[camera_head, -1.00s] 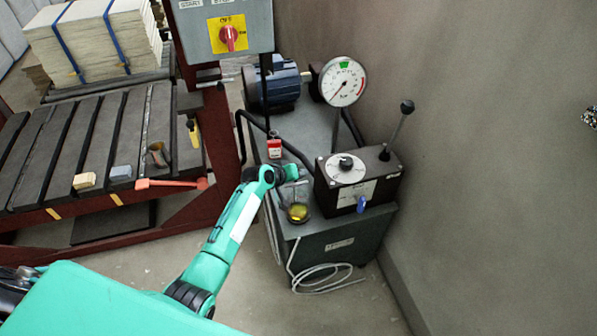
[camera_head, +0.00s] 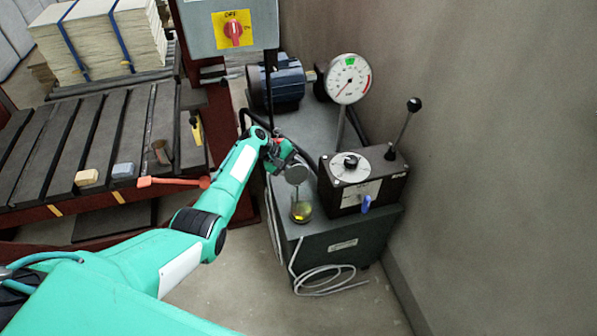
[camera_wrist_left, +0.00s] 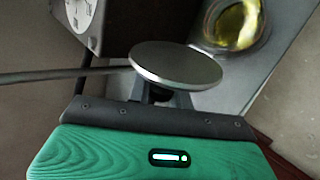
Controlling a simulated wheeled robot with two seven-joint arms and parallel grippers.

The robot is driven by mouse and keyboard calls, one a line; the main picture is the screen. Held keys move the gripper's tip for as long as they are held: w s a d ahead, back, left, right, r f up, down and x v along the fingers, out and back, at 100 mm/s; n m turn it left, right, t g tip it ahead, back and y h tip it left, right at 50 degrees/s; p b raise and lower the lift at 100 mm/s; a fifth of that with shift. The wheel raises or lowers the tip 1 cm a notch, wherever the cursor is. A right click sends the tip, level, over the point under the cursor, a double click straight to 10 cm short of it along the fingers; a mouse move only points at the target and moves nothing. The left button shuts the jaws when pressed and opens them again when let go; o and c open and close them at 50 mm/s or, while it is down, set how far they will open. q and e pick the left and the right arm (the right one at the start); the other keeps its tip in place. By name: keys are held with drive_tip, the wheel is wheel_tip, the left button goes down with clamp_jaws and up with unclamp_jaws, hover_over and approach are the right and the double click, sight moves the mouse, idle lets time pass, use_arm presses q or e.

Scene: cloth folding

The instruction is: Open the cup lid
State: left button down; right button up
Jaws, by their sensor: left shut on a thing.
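The cup (camera_head: 301,207) is a clear glass with yellow liquid at its bottom, standing upright on the front part of the grey machine top. It also shows in the left wrist view (camera_wrist_left: 236,22), with its mouth uncovered. The lid (camera_head: 296,174) is a round, flat metal disc, held apart from the cup. My left gripper (camera_head: 288,163) is shut on the lid. In the left wrist view the lid (camera_wrist_left: 177,64) sits at the fingertips (camera_wrist_left: 160,95) and partly hides them. My right gripper is not in view.
A black control box (camera_head: 362,182) with a dial and lever stands right of the cup. A pressure gauge (camera_head: 348,79) and a blue motor (camera_head: 280,84) are behind. A grey switch box (camera_head: 205,32) hangs upper left. A slotted bench (camera_head: 65,150) stands at left.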

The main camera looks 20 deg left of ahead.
use_arm(q)
drive_tip(key=shift+w+f, duration=0.1)
drive_tip(key=shift+f, duration=0.05)
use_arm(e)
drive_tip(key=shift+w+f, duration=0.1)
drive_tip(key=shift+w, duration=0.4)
use_arm(q)
drive_tip(key=c, duration=1.3)
unclamp_jaws()
drive_tip(key=shift+o, duration=0.2)
drive_tip(key=v, duration=1.3)
drive_tip(key=shift+a, duration=0.5)
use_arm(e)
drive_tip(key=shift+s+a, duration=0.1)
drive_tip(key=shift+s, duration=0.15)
